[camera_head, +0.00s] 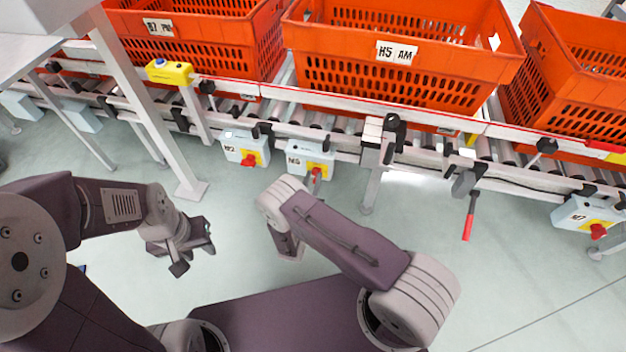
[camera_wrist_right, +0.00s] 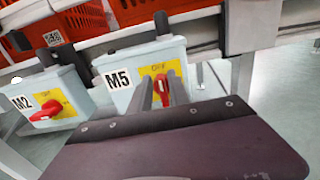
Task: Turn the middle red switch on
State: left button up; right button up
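The middle switch box, M5 (camera_head: 311,160), is pale blue with a yellow plate and hangs under the conveyor rail; it also shows in the right wrist view (camera_wrist_right: 123,88). Its red switch (camera_wrist_right: 162,89) stands upright between the two fingers of my right gripper (camera_wrist_right: 163,97). The fingers look closed on its sides, though the contact is partly hidden. In the head view my right gripper (camera_head: 315,182) reaches up to the box, mostly hidden by its own arm. My left gripper (camera_head: 190,250) is open and empty above the floor at the left.
The M2 box (camera_head: 245,148) with a red switch lies just left of M5, and the M7 box (camera_head: 588,214) far right. A red-handled lever (camera_head: 469,215) hangs right of M5. Orange totes (camera_head: 400,60) stand on the conveyor. A grey post (camera_head: 150,100) stands at the left.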

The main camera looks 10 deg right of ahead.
aim_at(323, 171)
grip_shut()
jog(key=m, duration=0.1)
jog(key=m+p, duration=0.1)
jog(key=shift+s+d+r+m+p, duration=0.1)
jog(key=shift+s+d+m+p, duration=0.05)
jog(key=shift+d+m+p, duration=0.15)
jog(key=m, duration=0.2)
jog(key=m+p, duration=0.2)
jog(key=m, duration=0.1)
jog(key=shift+s+d+f+m, duration=0.2)
jog(key=shift+d+f+m, duration=0.05)
jog(key=shift+d+m, duration=0.1)
jog(key=m, duration=0.1)
jog(key=m+p, duration=0.1)
jog(key=m, duration=0.1)
jog(key=f+m+p, duration=0.1)
jog(key=m, duration=0.1)
jog(key=shift+s+d, duration=0.15)
jog(key=shift+d, duration=0.1)
jog(key=shift+f+m+p, duration=0.2)
jog(key=shift+m+p, duration=0.15)
jog(key=shift+m, duration=0.8)
jog(key=shift+f+m+p, duration=0.2)
jog(key=shift+m+p, duration=0.15)
jog(key=shift+m, duration=0.75)
jog(key=shift+f, duration=0.1)
